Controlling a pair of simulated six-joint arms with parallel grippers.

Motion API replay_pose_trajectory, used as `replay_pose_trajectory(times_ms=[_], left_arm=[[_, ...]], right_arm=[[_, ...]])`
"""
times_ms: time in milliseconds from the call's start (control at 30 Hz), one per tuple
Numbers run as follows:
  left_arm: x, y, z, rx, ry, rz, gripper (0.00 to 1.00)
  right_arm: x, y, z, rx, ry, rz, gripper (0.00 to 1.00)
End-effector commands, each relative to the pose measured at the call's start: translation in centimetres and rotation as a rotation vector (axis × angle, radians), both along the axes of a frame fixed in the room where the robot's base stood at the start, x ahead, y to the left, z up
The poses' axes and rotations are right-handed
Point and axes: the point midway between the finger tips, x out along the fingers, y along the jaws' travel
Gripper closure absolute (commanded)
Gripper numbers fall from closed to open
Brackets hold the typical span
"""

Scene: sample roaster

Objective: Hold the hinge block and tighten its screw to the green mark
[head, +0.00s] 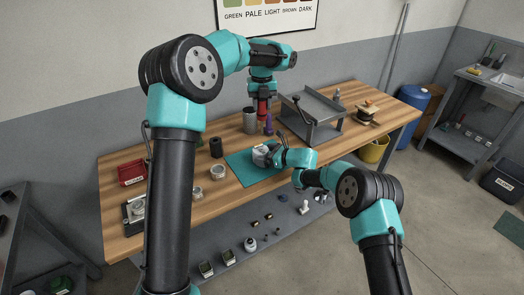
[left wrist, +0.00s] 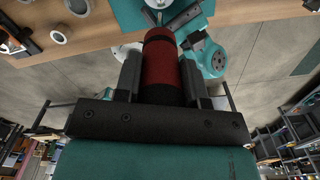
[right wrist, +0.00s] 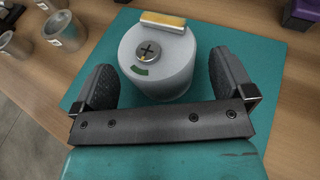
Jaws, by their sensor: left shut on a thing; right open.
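The hinge block (right wrist: 172,78) is a grey round block with a yellowish bar on its far edge, on the teal mat (right wrist: 262,75). The cross-slot screw (right wrist: 149,51) in its top has a small yellow mark; the green mark (right wrist: 139,71) lies on the block just beside it. My right gripper (right wrist: 160,85) is open, one finger each side of the block, with visible gaps. In the head view the block (head: 260,155) is partly covered by that gripper. My left gripper (head: 263,97) is shut on a red-and-black handled tool (left wrist: 161,62), above the bench behind the block.
A grey metal tray stand (head: 312,112) is on the bench right of the tool. A metal can (head: 249,120), a black cup (head: 215,147) and a pale round tin (head: 217,172) stand left of it. A red box (head: 131,172) is at the far left.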

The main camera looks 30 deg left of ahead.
Motion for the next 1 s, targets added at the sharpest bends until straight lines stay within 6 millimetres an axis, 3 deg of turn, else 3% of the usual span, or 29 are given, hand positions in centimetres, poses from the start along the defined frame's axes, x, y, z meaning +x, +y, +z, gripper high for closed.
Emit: replay_pose_trajectory(times_ms=[400,600,1000], left_arm=[[0.0,0.0,0.0,0.000,0.000,0.000,1.00],[0.0,0.0,0.0,0.000,0.000,0.000,1.00],[0.0,0.0,0.0,0.000,0.000,0.000,1.00]], right_arm=[[0.0,-6.9,2.2,0.000,0.002,-0.002,0.00],[0.0,-9.4,2.9,0.000,0.000,-0.001,0.00],[-0.1,-10.0,3.1,0.000,0.000,0.000,0.00]])
